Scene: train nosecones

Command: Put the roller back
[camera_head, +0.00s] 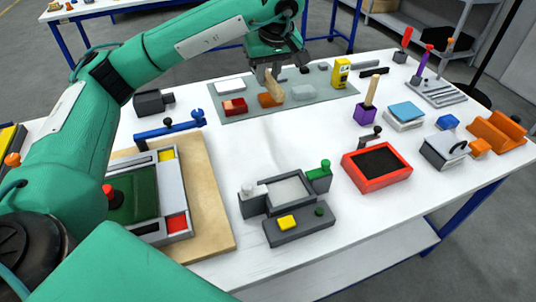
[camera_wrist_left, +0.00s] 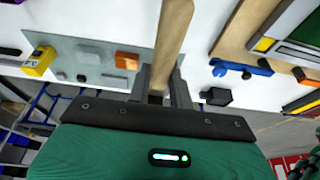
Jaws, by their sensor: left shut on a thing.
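My left gripper (camera_head: 269,74) is at the back of the table, above the grey mat (camera_head: 335,93). It is shut on a long pale wooden piece (camera_head: 275,86), which slants down from the fingers. My right gripper is not in view.
An orange block (camera_head: 270,100), a red box (camera_head: 234,107) and a yellow device (camera_head: 340,72) are around the mat. A purple holder (camera_head: 364,114) bears an upright wooden stick (camera_head: 372,89). Grey fixtures (camera_head: 300,228) stand at front centre. White table between mat and fixtures is clear.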

